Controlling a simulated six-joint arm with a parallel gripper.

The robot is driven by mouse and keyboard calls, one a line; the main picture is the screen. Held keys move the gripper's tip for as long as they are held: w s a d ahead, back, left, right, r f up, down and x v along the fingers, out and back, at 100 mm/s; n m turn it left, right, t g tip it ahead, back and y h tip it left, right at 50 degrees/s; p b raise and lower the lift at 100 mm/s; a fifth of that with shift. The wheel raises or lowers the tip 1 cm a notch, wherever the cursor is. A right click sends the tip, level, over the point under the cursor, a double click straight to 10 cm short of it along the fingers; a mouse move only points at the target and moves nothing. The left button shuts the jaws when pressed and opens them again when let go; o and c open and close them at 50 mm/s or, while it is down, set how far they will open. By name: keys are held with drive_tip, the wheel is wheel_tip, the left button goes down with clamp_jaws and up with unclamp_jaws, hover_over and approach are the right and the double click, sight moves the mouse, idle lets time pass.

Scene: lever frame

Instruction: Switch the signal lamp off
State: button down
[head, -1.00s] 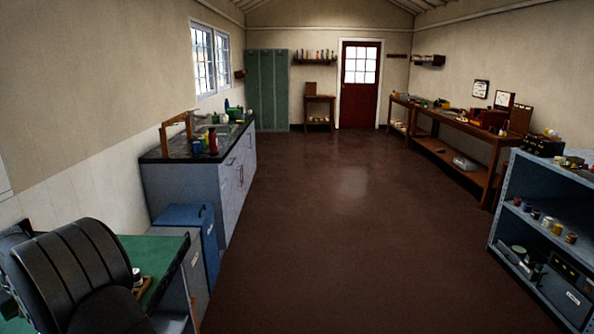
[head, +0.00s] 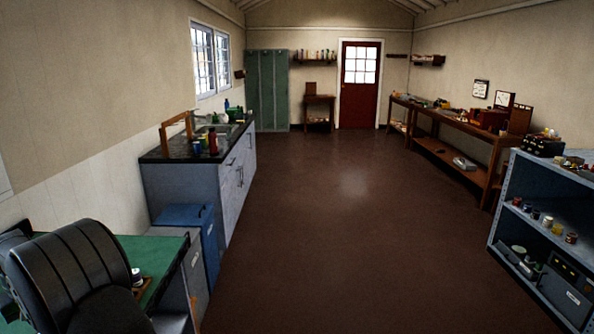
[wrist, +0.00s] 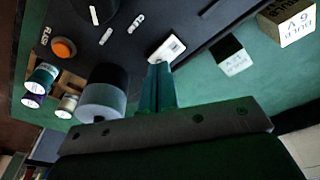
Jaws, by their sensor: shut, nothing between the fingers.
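In the wrist view, a dark panel (wrist: 210,22) lies on a green bench top. On it are an orange round button (wrist: 63,48) beside the word FLASH and several small white labels or parts. My gripper (wrist: 160,70) is shut and empty. Its narrow teal fingers point at a small white piece (wrist: 167,50) on the panel, and their tips overlap its near edge in the picture. I cannot tell whether they touch it. A dark round part (wrist: 103,9) is cut off at the top edge. I cannot tell which part is the signal lamp or whether it is lit.
A grey cylinder (wrist: 108,92) stands close left of my fingers. Several spools (wrist: 41,76) stand in a wooden holder beyond it. A dark block with a pale face (wrist: 232,56) and a bulb box (wrist: 289,22) lie to the right. In the head view, the floor (head: 310,230) is clear.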

drive_tip(key=shift+f, duration=0.5)
drive_tip(key=shift+r, duration=3.55)
drive_tip(key=shift+f, duration=0.1)
wheel_tip(320, 180, down, 7)
drive_tip(key=shift+r, duration=0.1)
drive_tip(key=shift+r, duration=0.15)
